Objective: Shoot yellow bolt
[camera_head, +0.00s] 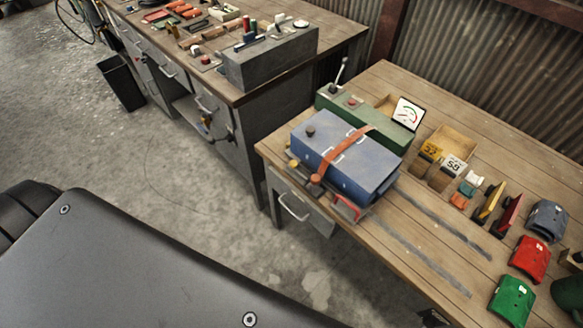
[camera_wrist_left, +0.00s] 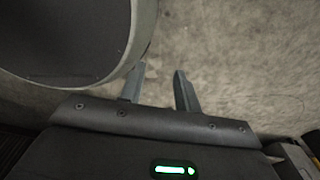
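No thing that I can clearly make out as a yellow bolt shows. A yellow-faced upright piece (camera_head: 489,201) stands on the right-hand workbench (camera_head: 440,235), next to a dark red one (camera_head: 507,215). A blue box-like device (camera_head: 345,160) with an orange strap lies on the same bench, in front of a green device (camera_head: 365,122) with a lever. My left gripper (camera_wrist_left: 159,68) shows only in the left wrist view. Its two fingers are apart with nothing between them, above the concrete floor. My right gripper is not in view.
Blue, red (camera_head: 531,258) and green (camera_head: 512,301) pieces lie at the bench's right end. A second bench with a grey metal box (camera_head: 270,58) and tools is at the back left. The floor between is clear.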

